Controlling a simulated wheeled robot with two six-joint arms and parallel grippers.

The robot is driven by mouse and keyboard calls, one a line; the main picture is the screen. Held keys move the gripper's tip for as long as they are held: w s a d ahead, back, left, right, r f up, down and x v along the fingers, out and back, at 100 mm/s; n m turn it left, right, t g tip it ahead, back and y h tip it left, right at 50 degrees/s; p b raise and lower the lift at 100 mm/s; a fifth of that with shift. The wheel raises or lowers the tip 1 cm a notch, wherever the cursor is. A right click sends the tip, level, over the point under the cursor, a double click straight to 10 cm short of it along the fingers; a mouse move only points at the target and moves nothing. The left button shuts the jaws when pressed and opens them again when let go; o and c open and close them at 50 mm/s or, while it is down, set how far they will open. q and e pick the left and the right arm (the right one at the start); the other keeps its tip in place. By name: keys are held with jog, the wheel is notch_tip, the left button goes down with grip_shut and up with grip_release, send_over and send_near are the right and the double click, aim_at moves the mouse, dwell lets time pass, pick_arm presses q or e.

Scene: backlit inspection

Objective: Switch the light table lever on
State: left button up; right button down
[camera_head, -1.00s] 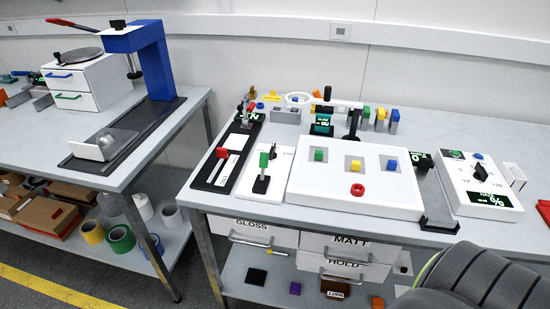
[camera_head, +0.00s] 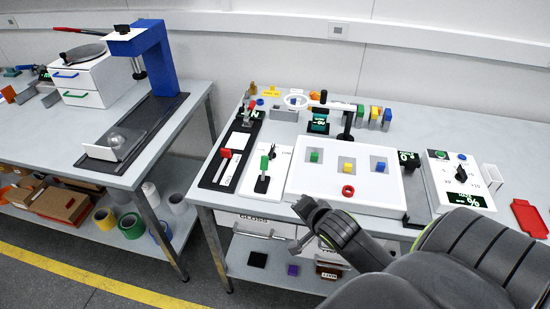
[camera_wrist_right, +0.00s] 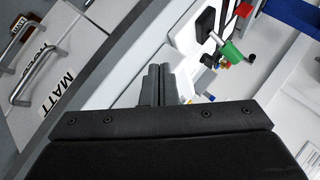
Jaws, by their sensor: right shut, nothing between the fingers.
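A lever with a green handle (camera_head: 264,163) stands on a black base on a white plate just left of the white light table (camera_head: 300,190). Its handle points upward. The green handle also shows at the upper right of the right wrist view (camera_wrist_right: 231,52). My right gripper (camera_head: 300,206) is low at the bench's front edge, right of and nearer than the lever, apart from it. In the right wrist view its two fingers (camera_wrist_right: 158,84) are together and hold nothing. My left gripper is not in view.
A red-handled slider (camera_head: 226,153) on a black-and-white panel stands left of the lever. Drawers hang below the bench front.

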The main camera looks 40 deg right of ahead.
aim_at(264, 169)
jog(key=w+d+r+m+t, duration=0.1)
jog(key=w+m, duration=0.1)
jog(key=w+d+r+m+t, duration=0.1)
jog(key=w+r+m, duration=0.1)
jog(key=w+m, duration=0.1)
jog(key=w+d+r+m+t, duration=0.1)
jog(key=w+r+m, duration=0.1)
jog(key=w+m, duration=0.1)
jog(key=shift+w+d+r, duration=0.1)
jog(key=shift+w+r, duration=0.05)
jog(key=shift+w, duration=0.05)
jog(key=shift+w, duration=0.1)
jog(key=p+x, duration=0.1)
jog(key=x, duration=0.9)
jog(key=shift+a+r+y, duration=0.15)
jog(key=shift+a+y, duration=0.1)
jog(key=shift+y, duration=0.05)
jog(key=shift+a+r+p, duration=0.1)
jog(key=shift+p, duration=0.25)
